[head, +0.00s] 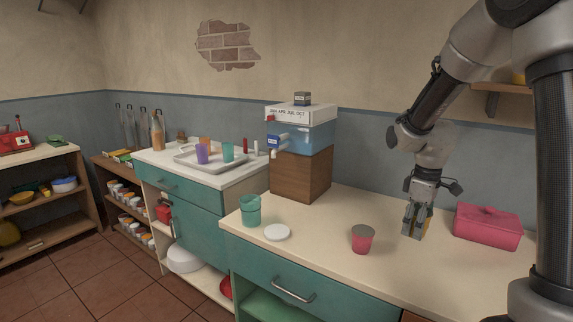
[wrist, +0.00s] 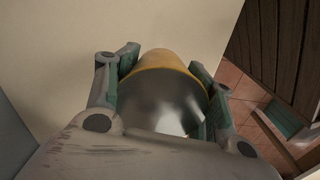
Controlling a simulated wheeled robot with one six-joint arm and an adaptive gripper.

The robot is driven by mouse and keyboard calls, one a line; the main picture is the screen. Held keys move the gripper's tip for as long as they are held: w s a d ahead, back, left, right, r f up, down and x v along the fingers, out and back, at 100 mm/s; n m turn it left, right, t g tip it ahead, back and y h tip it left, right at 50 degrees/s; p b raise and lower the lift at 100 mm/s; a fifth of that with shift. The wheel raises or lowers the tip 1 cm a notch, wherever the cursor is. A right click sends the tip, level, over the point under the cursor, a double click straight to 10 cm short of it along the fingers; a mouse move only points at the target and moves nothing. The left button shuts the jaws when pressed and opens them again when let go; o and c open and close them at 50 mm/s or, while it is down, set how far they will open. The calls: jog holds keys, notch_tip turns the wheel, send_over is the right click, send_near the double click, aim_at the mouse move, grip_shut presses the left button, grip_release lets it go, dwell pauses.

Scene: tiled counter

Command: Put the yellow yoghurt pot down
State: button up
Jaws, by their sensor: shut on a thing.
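My gripper (head: 415,228) is low over the right part of the counter and points down, shut on the yellow yoghurt pot (head: 421,216). In the head view only slivers of yellow show between the fingers. In the wrist view the pot (wrist: 165,61) sits between the two fingers of my gripper (wrist: 160,98), its grey shiny lid facing the camera. Its bottom is hidden, and I cannot tell whether it touches the counter.
A pink pot with a grey lid (head: 362,239) stands left of my gripper, and a pink lidded box (head: 487,228) stands close on the right. The counter (head: 320,258) is bare around the front.

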jog(key=w+a+f+m, duration=0.1)
jog(key=w+a+m, duration=0.4)
jog(key=w+m, duration=0.2)
jog(key=m, duration=0.2)
jog(key=shift+w+a+f+m, duration=0.2)
jog(key=shift+m, duration=0.1)
